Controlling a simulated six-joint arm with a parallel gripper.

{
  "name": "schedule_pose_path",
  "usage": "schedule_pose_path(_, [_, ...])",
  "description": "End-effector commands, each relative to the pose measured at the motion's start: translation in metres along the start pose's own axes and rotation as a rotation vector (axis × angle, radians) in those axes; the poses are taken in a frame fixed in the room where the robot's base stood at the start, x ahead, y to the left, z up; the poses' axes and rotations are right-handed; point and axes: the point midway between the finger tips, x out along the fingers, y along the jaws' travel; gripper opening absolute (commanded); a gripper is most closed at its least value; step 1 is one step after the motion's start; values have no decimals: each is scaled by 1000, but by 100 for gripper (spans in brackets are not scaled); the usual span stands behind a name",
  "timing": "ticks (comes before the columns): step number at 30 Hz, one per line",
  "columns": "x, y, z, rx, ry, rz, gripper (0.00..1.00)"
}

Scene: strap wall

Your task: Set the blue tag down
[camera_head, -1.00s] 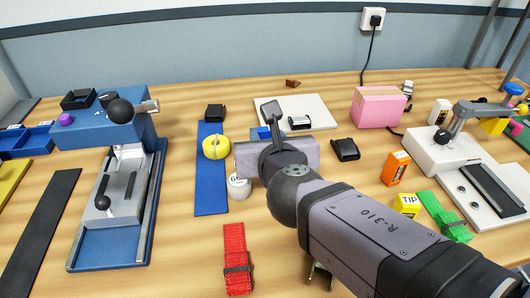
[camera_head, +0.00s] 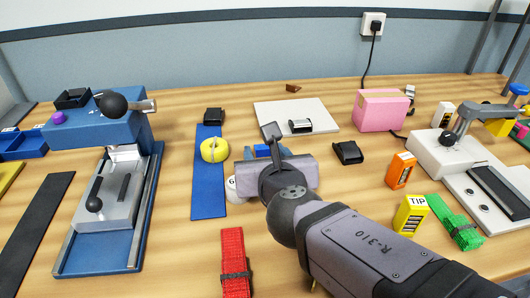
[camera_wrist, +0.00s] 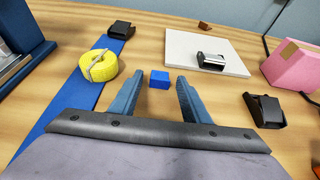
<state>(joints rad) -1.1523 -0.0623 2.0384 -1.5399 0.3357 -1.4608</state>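The blue tag (camera_wrist: 159,79) is a small bright blue block in the wrist view, seen between the tips of my gripper (camera_wrist: 157,82). A gap shows on each side of it. My gripper is open, with its two blue-grey fingers apart. The tag appears to rest on the wooden table, just left of the white board. In the head view, a bit of blue (camera_head: 263,150) shows behind my gripper's body; I cannot tell there how much is tag and how much is finger.
A blue strap (camera_head: 209,185) with a yellow roll (camera_head: 214,149) lies to the left. A white board (camera_head: 298,114) carrying a metal buckle is behind. A black buckle (camera_head: 347,152) and a pink box (camera_head: 381,110) stand to the right. A red strap (camera_head: 234,258) lies in front.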

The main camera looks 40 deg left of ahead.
Motion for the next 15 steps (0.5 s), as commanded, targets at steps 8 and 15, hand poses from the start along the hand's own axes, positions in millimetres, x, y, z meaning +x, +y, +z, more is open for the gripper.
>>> schedule_pose_path(8, [0,0,1,0,0,0,43])
schedule_pose_path(15, [-12,0,6,1,-2,1,43])
